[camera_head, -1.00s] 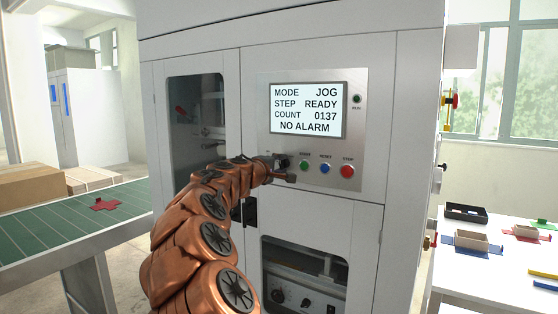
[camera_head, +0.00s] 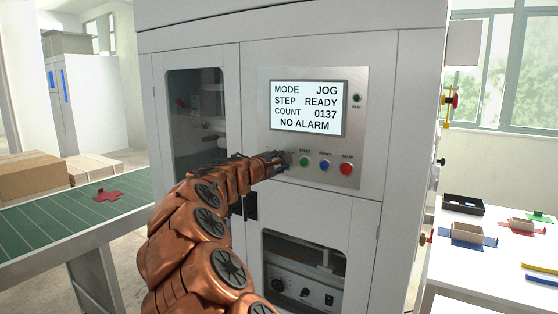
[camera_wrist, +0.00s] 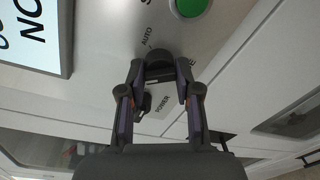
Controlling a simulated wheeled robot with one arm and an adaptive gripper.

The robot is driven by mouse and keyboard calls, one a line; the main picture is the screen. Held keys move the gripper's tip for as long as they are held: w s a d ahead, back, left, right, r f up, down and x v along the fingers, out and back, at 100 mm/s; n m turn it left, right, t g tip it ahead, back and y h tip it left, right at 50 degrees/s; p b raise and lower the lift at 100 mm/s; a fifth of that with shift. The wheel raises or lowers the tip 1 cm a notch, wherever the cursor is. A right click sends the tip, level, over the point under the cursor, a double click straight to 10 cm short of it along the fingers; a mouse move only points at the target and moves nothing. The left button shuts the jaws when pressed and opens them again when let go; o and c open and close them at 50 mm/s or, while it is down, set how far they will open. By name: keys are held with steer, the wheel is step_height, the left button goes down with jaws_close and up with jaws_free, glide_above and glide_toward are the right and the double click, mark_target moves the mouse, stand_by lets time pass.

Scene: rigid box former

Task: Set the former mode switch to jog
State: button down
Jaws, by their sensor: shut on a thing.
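The mode switch is a round dark knob (camera_wrist: 158,57) on the grey panel, beside the printed word AUTO, in the wrist view. A second label beside it is partly covered by a finger. My gripper (camera_wrist: 158,76) has its fingertips on either side of the knob and is shut on it. In the head view my gripper (camera_head: 280,160) covers the knob at the panel's lower left. The display (camera_head: 307,107) reads MODE JOG, STEP READY, COUNT 0137, NO ALARM. The knob's pointer direction cannot be made out.
Green (camera_head: 304,162), blue (camera_head: 325,165) and red (camera_head: 346,169) buttons sit right of my gripper. The wrist view shows a POWER label and a small dark part (camera_wrist: 145,103) between the fingers. A conveyor (camera_head: 60,225) stands left, a table with trays (camera_head: 463,205) right.

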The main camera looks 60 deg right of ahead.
steer(key=shift+r+n, duration=0.3)
stand_by(1.4)
steer(key=c, duration=1.2)
jaws_free()
steer(key=o, duration=0.4)
steer(key=shift+f, duration=0.2)
steer(key=shift+a, duration=0.15)
steer(key=a, duration=0.7)
steer(key=a+r, duration=0.1)
steer(key=a, duration=0.3)
steer(key=shift+s+a, duration=0.35)
